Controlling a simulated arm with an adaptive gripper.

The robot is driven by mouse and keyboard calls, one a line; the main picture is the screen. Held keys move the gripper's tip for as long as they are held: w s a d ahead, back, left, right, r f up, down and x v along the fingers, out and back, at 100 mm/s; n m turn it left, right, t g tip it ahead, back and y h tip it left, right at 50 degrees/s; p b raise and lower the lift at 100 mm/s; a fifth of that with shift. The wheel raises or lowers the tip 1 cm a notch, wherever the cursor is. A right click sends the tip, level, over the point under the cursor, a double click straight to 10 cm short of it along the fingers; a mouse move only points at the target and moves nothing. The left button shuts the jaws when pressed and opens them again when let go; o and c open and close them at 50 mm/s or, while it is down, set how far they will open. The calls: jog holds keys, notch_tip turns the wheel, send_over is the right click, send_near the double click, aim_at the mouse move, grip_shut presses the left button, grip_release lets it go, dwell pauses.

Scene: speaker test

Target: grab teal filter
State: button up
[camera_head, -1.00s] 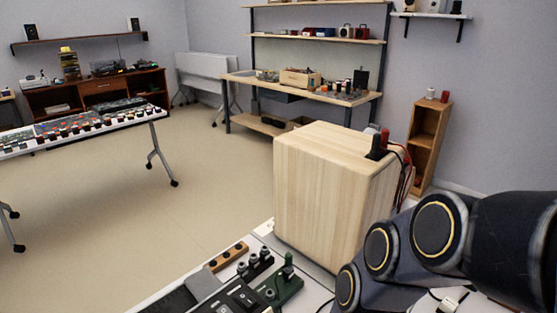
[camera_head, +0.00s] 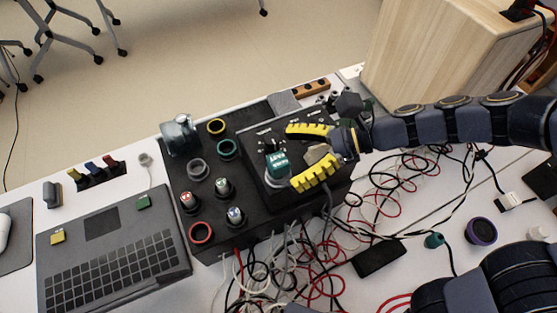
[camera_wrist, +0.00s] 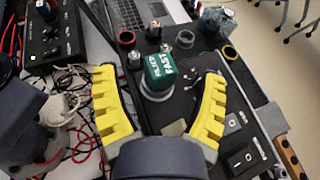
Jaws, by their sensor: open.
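The teal filter (camera_head: 277,163) is a small teal block with white lettering on top, standing on a black device box on the bench. It also shows in the wrist view (camera_wrist: 161,72), on a pale round base. My gripper (camera_head: 291,158) has yellow ribbed fingers spread wide and empty. In the wrist view the teal filter lies between and slightly beyond the fingertips of my gripper (camera_wrist: 159,77), with a gap on each side. Contact is not visible.
Coloured rings, including a red one (camera_head: 201,232), and small jars stand on the black panel left of the filter. A laptop (camera_head: 115,245) lies further left. Tangled cables (camera_head: 290,265) cover the front. A wooden speaker box (camera_head: 425,60) stands at the back right.

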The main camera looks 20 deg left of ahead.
aim_at(284, 161)
jog(key=x, duration=0.4)
jog(key=shift+s+a+f, duration=0.1)
jog(key=shift+s+a, duration=0.1)
jog(key=shift+a, duration=0.1)
grip_shut()
